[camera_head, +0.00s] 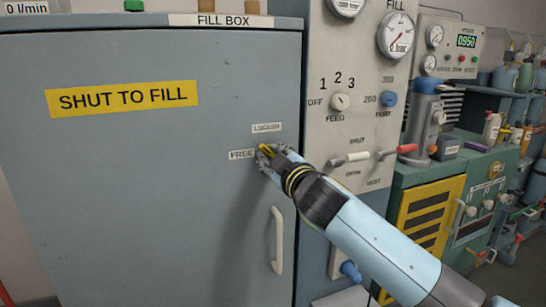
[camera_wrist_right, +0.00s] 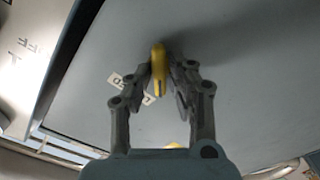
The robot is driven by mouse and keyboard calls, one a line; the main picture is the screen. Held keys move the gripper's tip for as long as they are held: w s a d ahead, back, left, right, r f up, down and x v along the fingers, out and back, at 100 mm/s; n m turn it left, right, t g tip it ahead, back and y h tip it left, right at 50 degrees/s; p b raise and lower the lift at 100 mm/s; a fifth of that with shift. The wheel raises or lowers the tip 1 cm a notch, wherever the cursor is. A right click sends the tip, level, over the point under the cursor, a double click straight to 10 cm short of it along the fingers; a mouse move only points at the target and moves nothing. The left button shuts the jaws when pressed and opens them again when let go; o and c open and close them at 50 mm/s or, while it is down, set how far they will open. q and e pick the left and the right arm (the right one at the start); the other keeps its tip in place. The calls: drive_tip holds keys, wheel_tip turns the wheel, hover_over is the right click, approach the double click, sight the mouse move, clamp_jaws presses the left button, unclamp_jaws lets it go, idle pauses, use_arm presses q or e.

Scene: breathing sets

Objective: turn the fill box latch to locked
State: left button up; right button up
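The fill box (camera_head: 150,215) is a grey-blue cabinet with a shut door, filling the left of the head view. Its yellow latch (camera_head: 264,150) sits near the door's right edge, beside the FREE label (camera_head: 241,155) and below the LOCKED label (camera_head: 267,128). My right gripper (camera_head: 268,152) is at the latch and hides much of it. In the wrist view the latch (camera_wrist_right: 158,68) stands between the two fingers, which close on it from both sides. I cannot tell exactly which label the latch points at. My left gripper is out of view.
A white vertical door handle (camera_head: 277,240) is below the latch. To the right are a panel with a feed knob (camera_head: 340,102), a gauge (camera_head: 397,36) and a red-ended lever (camera_head: 406,149). A green unit with a yellow grille (camera_head: 425,215) stands beyond my right arm.

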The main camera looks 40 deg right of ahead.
drive_tip(key=shift+o, duration=1.2)
drive_tip(key=v, duration=1.2)
